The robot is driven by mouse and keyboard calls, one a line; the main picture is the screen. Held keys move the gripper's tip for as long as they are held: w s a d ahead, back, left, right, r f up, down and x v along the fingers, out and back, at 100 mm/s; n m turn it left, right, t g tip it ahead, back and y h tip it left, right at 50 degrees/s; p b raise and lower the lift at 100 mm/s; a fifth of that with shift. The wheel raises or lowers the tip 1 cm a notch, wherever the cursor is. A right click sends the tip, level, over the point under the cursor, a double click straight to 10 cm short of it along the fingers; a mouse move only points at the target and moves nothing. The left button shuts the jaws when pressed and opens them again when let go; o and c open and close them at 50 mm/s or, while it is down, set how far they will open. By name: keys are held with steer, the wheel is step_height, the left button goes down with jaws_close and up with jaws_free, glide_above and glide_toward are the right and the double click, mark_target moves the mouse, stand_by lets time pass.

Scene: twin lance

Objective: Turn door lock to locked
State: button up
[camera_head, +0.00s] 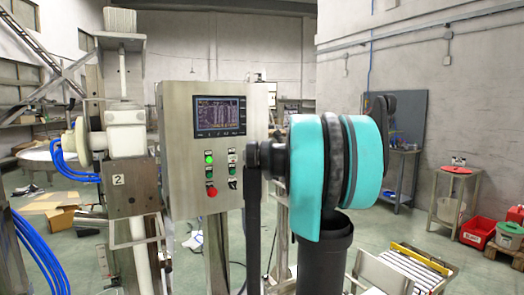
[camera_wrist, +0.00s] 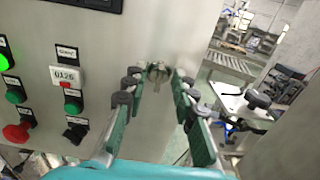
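A steel control cabinet (camera_head: 186,160) stands in the middle of the head view, with its front also filling the left of the wrist view (camera_wrist: 150,30). A small metal piece that looks like the door lock (camera_wrist: 157,70) sits near the cabinet's right edge in the wrist view. Its turn position is too small to tell. My gripper (camera_wrist: 158,76) has its two fingers spread, with the lock piece showing between the fingertips. I cannot tell whether they touch it. In the head view my teal arm hides the gripper and the lock.
The cabinet carries a screen (camera_head: 220,116), a lit green button (camera_head: 209,158), a red button (camera_head: 211,190) and a black selector switch (camera_wrist: 76,133). A steel machine column (camera_head: 125,150) stands left of it. A side table (camera_head: 455,195) and red bins (camera_head: 478,231) stand at the right.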

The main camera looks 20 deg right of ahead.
steer(key=shift+w+a, duration=0.1)
steer(key=shift+w, duration=0.2)
steer(key=shift+c, duration=0.5)
jaws_close()
